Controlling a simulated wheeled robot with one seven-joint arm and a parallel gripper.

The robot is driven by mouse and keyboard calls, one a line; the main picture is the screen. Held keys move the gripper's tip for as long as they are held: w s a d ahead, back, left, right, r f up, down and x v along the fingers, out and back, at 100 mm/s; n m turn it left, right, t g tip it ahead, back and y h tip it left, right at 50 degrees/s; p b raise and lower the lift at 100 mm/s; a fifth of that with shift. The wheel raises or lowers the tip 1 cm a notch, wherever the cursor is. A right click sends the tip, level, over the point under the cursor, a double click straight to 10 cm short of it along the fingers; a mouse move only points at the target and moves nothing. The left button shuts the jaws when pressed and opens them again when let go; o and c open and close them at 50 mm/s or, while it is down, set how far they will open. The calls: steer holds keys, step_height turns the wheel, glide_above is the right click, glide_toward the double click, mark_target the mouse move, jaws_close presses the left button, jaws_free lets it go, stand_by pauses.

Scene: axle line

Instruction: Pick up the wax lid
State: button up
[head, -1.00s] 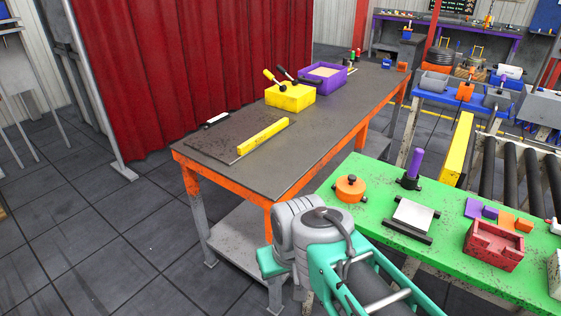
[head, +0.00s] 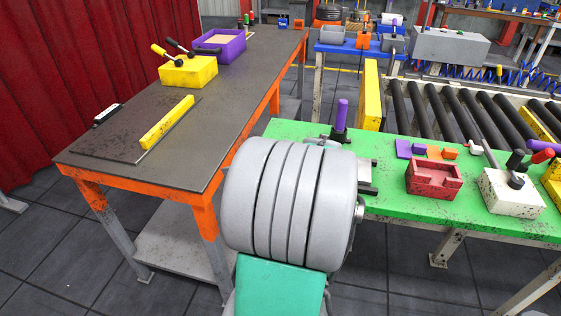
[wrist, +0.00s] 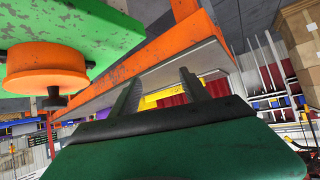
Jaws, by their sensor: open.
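An orange round lid with a dark knob (wrist: 45,70), which looks like the wax lid, sits on the green table (wrist: 105,35) in the wrist view. That view is upside down, so the knob points down in the picture. In the head view the lid is hidden behind my arm. My gripper (wrist: 160,82) shows its two dark fingers, spread apart with nothing between them. The lid is to the left of the fingers in the wrist view, clear of them. The gripper itself is hidden in the head view.
The green table (head: 400,212) also holds a red tray (head: 433,180), a white block with a lever (head: 512,192) and a purple-handled tool (head: 341,118). The dark orange-framed workbench (head: 235,95) stands left, carrying a yellow bar (head: 167,122) and a yellow box (head: 188,72).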

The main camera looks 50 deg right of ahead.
steer(key=s+d+t+h, duration=0.1)
steer(key=s+d, duration=0.2)
steer(key=d, duration=0.1)
steer(key=s+d+m+h, duration=0.1)
steer(key=s+d, duration=0.2)
steer(key=d, duration=0.2)
steer(key=s+d+m+t+h+b, duration=0.1)
steer(key=s+d+h, duration=0.1)
steer(key=d, duration=0.3)
steer(key=shift+s+r+t, duration=0.3)
steer(key=shift+s+r, duration=0.05)
steer(key=shift+s, duration=0.25)
steer(key=x, duration=0.3)
steer(key=p+x, duration=0.1)
steer(key=x, duration=0.2)
steer(key=shift+w+a+f, duration=0.1)
steer(key=shift+w, duration=0.2)
steer(key=shift+w+f+m, duration=0.15)
steer(key=shift+w+m, duration=0.15)
steer(key=shift+c, duration=0.4)
jaws_close()
